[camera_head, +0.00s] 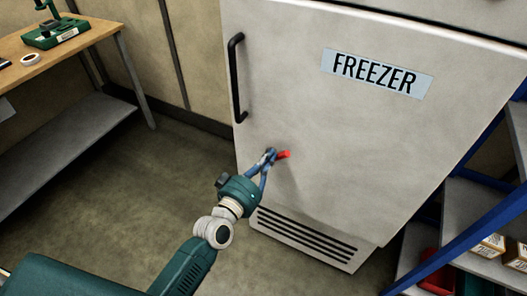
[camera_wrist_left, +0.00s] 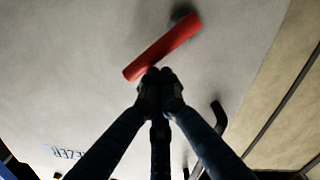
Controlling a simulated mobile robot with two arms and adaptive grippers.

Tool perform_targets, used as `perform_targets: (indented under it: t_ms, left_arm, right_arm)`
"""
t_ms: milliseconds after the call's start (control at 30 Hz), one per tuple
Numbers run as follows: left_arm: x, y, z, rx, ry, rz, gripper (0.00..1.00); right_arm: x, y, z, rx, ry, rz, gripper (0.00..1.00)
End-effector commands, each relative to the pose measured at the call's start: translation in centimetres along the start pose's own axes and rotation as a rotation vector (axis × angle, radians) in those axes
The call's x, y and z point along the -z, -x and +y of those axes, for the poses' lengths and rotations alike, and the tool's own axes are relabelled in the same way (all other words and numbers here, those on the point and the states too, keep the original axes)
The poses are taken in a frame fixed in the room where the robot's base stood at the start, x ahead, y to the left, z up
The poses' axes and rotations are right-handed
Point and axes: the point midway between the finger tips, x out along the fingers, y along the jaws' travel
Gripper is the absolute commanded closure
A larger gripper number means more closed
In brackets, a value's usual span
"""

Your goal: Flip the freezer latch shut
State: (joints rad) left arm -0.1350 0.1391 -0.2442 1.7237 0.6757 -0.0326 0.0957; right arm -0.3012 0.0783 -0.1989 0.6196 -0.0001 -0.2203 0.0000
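The freezer (camera_head: 340,130) is a large pale unit with its door closed and a blue FREEZER label. The red latch (camera_head: 284,154) is a short bar low on the door, near its left side. In the left wrist view the latch (camera_wrist_left: 163,47) slants across the door, its upper right end at a dark round pivot. My left gripper (camera_head: 270,154) is at the latch's left end in the head view. In the left wrist view its fingertips (camera_wrist_left: 160,78) are together just under the bar. I cannot tell whether they touch it. My right gripper is not in view.
A black door handle (camera_head: 236,80) stands above and left of the latch. A wooden bench (camera_head: 90,36) with a green tool is at the far left. A blue-framed shelf (camera_head: 480,215) with boxes stands at the right. The floor (camera_head: 120,200) between is clear.

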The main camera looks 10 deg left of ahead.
Motion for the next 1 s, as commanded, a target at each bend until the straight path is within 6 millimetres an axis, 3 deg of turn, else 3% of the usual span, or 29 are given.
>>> perform_targets:
  t_ms: [200, 600, 1000]
  left_arm:
    - [-1.0, -0.2, 0.9, 0.008, -0.196, 0.002, 1.0]
    - [-3.1, -0.3, 1.2, 0.024, -0.522, 0.005, 1.0]
    - [-4.2, -0.4, 1.1, 0.032, -0.69, 0.008, 1.0]
  right_arm:
    - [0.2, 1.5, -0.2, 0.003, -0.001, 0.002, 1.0]
    - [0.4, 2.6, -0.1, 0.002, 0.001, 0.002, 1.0]
    - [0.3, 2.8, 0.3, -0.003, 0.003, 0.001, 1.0]
